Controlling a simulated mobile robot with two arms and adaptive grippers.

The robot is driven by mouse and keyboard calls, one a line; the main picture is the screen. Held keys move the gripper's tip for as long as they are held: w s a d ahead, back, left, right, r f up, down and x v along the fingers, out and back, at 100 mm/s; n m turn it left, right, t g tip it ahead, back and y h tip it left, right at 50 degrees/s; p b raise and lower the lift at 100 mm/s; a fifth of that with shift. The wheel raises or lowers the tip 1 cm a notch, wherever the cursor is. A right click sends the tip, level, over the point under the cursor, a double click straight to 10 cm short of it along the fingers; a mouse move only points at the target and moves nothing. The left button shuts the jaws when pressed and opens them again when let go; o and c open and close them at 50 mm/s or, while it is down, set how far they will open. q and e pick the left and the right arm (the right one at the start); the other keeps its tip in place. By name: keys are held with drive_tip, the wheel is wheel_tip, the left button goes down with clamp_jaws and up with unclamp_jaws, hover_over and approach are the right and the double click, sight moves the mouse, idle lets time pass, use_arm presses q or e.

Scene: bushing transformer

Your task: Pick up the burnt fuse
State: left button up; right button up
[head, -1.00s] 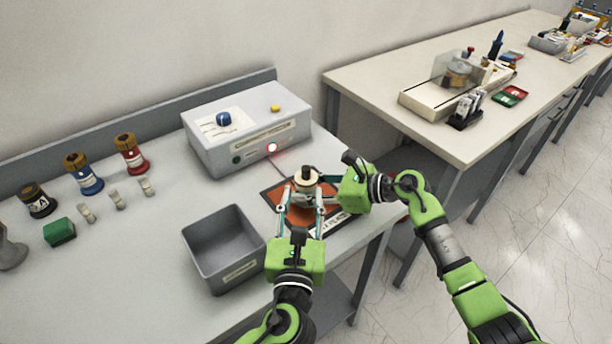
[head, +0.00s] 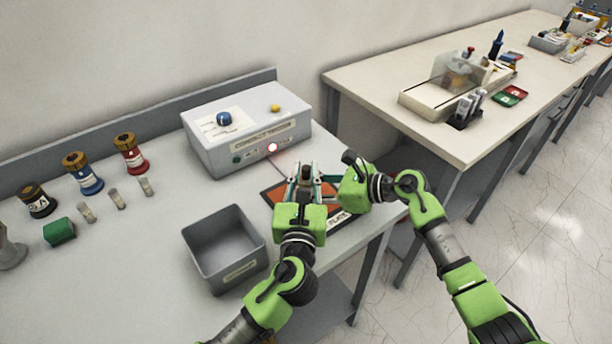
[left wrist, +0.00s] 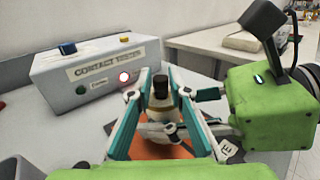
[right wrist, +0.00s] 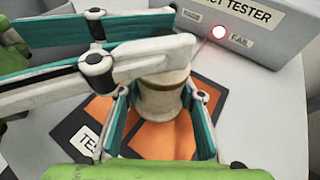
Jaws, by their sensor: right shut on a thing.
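A dark upright cylinder (head: 305,171) stands in the top of a cream round body (right wrist: 162,97), over the orange test plate. It also shows in the left wrist view (left wrist: 160,88). It may be the burnt fuse, but I cannot tell for sure. My right gripper (right wrist: 162,105) is shut on the cream body, coming from the right in the head view. My left gripper (left wrist: 160,80) is open, with its fingers on both sides of the dark cylinder, just above the right gripper's fingers. In the right wrist view, the left gripper's fingers hide the dark cylinder.
A grey contact tester (head: 248,130) with a red light lit stands behind. The orange plate (head: 272,193) lies under the grippers. An empty grey bin (head: 205,262) is to the left. Several coloured holders, a green block (head: 60,231) and small pale cylinders (head: 117,200) stand far left.

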use_arm(q)
clamp_jaws()
wheel_tip(320, 180, up, 10)
use_arm(e)
drive_tip(key=o, duration=1.4)
drive_tip(key=shift+d, duration=0.1)
